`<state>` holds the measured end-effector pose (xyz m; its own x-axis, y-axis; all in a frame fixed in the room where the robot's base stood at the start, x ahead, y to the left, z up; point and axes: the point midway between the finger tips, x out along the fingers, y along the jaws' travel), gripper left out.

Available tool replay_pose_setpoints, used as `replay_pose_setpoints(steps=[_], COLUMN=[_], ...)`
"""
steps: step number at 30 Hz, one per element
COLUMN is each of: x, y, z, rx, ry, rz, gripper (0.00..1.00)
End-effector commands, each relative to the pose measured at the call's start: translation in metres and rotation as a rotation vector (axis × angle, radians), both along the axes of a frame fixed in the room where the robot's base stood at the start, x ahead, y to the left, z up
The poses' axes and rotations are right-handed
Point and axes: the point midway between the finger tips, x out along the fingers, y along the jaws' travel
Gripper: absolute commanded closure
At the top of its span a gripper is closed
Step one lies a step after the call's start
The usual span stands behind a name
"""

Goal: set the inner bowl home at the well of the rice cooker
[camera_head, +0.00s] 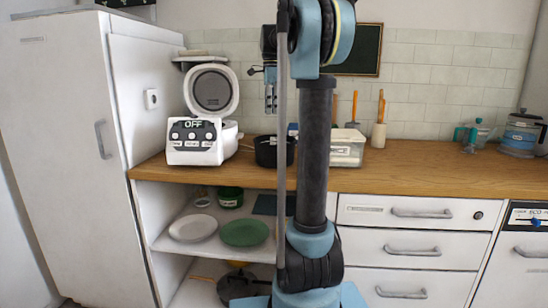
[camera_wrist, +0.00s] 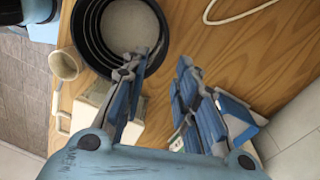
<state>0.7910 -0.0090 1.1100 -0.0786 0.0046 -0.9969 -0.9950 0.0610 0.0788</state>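The white rice cooker (camera_head: 197,142) stands at the left end of the wooden counter with its lid (camera_head: 212,91) raised. Its well is mostly hidden behind the front panel marked OFF. The dark inner bowl (camera_head: 267,153) sits on the counter right of the cooker, partly hidden by my arm. In the wrist view the bowl (camera_wrist: 80,28) is at the upper left, with a grey, empty-looking inside. My gripper (camera_wrist: 163,82) is open and empty. It hangs above the bowl in the head view (camera_head: 270,108). In the wrist view, its left finger overlaps the bowl's near rim, apparently without gripping it.
A pale bin marked RICE (camera_head: 347,150) stands right of my arm, near a utensil holder (camera_head: 378,136). A kettle (camera_head: 521,135) is far right. A beige cup (camera_wrist: 64,64) and a white cable (camera_wrist: 240,14) show in the wrist view.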

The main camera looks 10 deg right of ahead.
Motion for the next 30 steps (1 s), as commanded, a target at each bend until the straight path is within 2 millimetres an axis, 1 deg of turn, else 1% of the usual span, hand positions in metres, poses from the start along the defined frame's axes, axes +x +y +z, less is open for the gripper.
replay_pose_setpoints(steps=[1, 9, 15, 18, 24, 30], x=[-0.001, -0.004, -0.006, -0.007, -0.007, -0.004], y=[0.0, 0.0, 0.0, 0.0, 0.0, -0.003], z=[-0.009, -0.056, -0.087, -0.095, -0.105, -0.132], rx=[0.0, 0.0, 0.0, 0.0, 0.0, 0.0], ry=[0.0, 0.0, -0.001, -0.001, -0.001, -0.001], rz=[0.0, 0.002, 0.002, 0.002, 0.002, 0.002], gripper=[0.73, 0.73, 0.73, 0.73, 0.73, 0.73])
